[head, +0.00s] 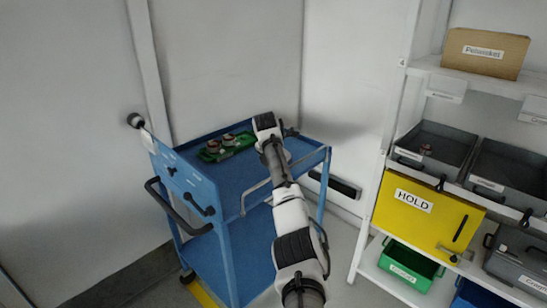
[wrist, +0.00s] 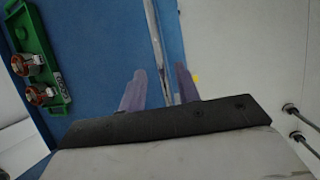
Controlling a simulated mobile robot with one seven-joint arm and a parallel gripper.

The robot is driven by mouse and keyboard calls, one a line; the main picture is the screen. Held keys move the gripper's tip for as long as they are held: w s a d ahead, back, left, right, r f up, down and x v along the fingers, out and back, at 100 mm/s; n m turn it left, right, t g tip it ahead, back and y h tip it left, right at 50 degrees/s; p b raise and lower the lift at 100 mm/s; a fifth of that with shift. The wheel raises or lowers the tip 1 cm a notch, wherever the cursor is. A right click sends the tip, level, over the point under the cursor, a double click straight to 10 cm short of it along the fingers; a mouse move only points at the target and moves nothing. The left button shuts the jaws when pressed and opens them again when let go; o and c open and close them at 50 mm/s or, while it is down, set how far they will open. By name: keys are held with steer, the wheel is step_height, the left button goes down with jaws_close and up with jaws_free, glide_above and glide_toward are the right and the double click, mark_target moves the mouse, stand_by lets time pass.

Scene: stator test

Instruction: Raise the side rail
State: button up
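The side rail is a thin silver bar (head: 256,186) along the near long side of the blue cart (head: 235,235). My arm crosses in front of it and hides its middle. In the wrist view the rail (wrist: 157,40) runs down the picture along the blue edge, and its lower part lies between my two fingers as seen from there. My gripper (wrist: 160,90) is open, its fingers apart on either side of the bar. I cannot tell whether either finger touches it. In the head view my arm's end is over the cart top, and the fingers are not clear.
A green tray (head: 226,154) with metal and red parts sits at the cart's back left; it also shows in the wrist view (wrist: 37,50). A black push handle (head: 172,208) is at the cart's left end. A shelf (head: 372,245) with bins and a yellow HOLD panel (head: 420,212) stands right.

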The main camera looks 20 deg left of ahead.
steer(key=b+v, duration=0.1)
steer(key=v, duration=0.7)
